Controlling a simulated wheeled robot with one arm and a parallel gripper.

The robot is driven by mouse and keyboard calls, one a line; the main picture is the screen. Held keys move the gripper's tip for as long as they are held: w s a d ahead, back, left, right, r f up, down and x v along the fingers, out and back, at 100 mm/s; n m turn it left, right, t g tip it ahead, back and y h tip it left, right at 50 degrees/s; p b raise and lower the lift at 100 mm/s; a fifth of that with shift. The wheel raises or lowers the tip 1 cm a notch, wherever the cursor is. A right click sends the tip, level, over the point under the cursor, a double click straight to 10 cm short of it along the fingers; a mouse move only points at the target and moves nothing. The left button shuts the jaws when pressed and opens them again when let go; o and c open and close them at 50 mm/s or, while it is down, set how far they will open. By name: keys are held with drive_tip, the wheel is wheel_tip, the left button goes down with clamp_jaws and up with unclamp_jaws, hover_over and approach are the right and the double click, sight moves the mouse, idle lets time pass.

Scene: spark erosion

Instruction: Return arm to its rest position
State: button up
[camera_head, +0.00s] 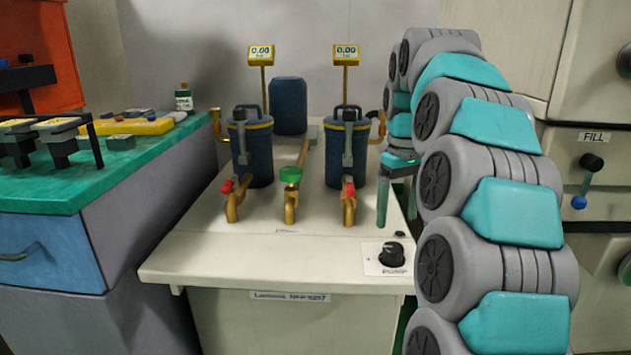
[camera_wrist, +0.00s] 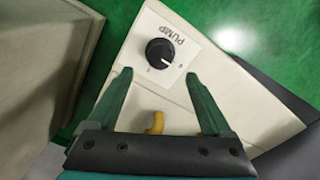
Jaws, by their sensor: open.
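My gripper (camera_head: 396,192) hangs at the right edge of the white filter bench (camera_head: 270,262), pointing down, beside the right blue canister (camera_head: 338,165). In the wrist view my gripper (camera_wrist: 162,95) is open, with two green fingers apart and nothing between them. The black pump knob (camera_wrist: 160,51) lies beyond the fingertips in that view. The same pump knob (camera_head: 391,254) shows at the bench's front right corner. My grey and teal arm curves up and over on the right side of the head view.
A left blue canister (camera_head: 252,150) and brass valves with red (camera_head: 227,187) and green (camera_head: 290,174) handles stand on the bench. Two yellow gauges (camera_head: 261,54) rise behind. A green-topped counter (camera_head: 60,185) is at left. A cabinet with a FILL lever (camera_head: 588,180) is at right.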

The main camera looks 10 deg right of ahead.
drive_tip(key=s+a+f, duration=0.3)
drive_tip(key=s+a, duration=0.2)
drive_tip(key=s, duration=0.2)
drive_tip(key=s+a+f, duration=0.4)
drive_tip(key=s+a, duration=0.2)
drive_tip(key=s, duration=0.1)
drive_tip(key=s+a+f+m+g, duration=0.1)
drive_tip(key=s+a+f, duration=0.1)
drive_tip(key=s+f, duration=0.4)
drive_tip(key=s+a+f+m, duration=0.1)
drive_tip(key=s+f, duration=0.4)
drive_tip(key=s, duration=0.7)
drive_tip(key=shift+s+a+f+g, duration=0.35)
drive_tip(key=shift+a+f+g, duration=0.05)
drive_tip(key=shift+a, duration=0.15)
